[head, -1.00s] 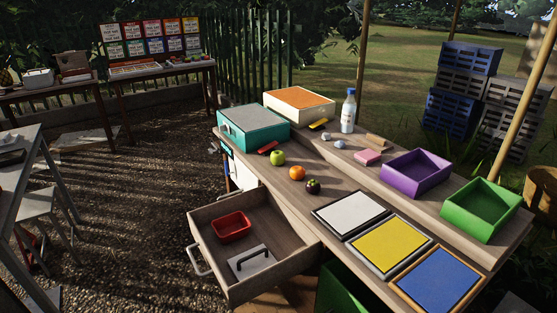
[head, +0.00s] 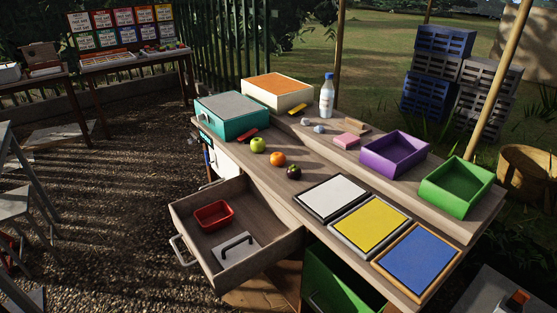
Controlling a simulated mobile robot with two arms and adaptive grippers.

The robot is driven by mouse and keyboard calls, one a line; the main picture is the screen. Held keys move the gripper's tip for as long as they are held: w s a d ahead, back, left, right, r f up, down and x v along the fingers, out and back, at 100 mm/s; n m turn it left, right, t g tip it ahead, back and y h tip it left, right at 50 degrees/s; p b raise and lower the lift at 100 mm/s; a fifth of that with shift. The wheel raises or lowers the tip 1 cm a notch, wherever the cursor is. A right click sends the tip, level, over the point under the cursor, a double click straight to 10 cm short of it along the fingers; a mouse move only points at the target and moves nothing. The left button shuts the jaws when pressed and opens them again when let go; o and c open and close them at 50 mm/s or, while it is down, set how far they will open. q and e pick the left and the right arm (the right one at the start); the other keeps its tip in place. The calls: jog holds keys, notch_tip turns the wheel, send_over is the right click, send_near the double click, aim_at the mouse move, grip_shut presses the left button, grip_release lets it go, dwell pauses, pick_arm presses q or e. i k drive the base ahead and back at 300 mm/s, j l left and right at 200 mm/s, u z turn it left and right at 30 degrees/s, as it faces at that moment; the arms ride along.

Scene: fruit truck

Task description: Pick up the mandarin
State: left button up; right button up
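The mandarin (head: 278,159) is a small orange fruit on the wooden counter (head: 321,163). It sits between a green apple (head: 258,145) to its left and a dark purple fruit (head: 294,172) to its lower right. All three stand apart in a slanting row near the counter's front edge, above the open drawer. Neither of my grippers shows clearly in the head view. A grey part with a dark and red piece at the bottom right corner is too cut off to identify.
The open drawer (head: 279,250) juts out in front, holding a red tray (head: 213,215). White, yellow and blue panels lie right of the fruit. A teal box (head: 231,131) stands behind left; purple (head: 395,154) and green (head: 457,187) bins stand at the right.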

aim_at(277, 159)
jog(key=i+j+z, duration=0.2)
jog(key=z, duration=0.2)
jog(key=i+j+z, duration=0.3)
jog(key=z, duration=0.15)
jog(key=i, duration=0.15)
